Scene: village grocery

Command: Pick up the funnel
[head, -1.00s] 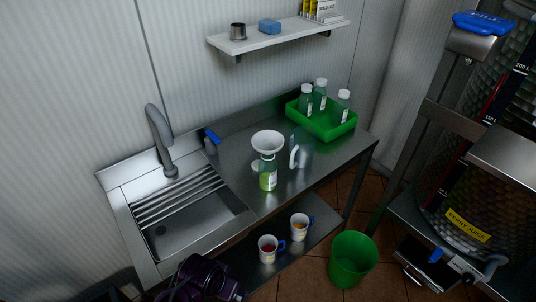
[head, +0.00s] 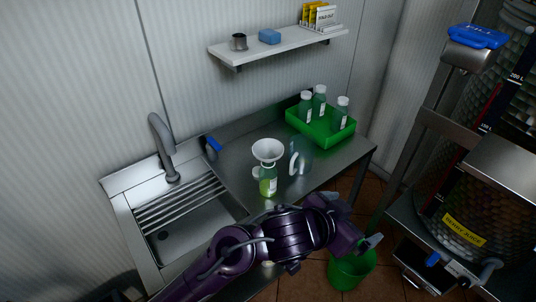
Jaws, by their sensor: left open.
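The white funnel (head: 267,149) sits upright in the mouth of a bottle with green liquid (head: 268,182) on the steel counter. My left gripper (head: 358,224) is at the right end of my purple arm, in front of the counter edge and to the lower right of the funnel. Its fingers are apart and hold nothing. It is clear of the funnel. My right gripper is not in view.
A clear jug (head: 299,157) stands just right of the bottle. A green tray (head: 318,127) with several capped bottles is at the back right. The sink (head: 182,237) is at left. A green bin (head: 350,268) stands on the floor below my gripper.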

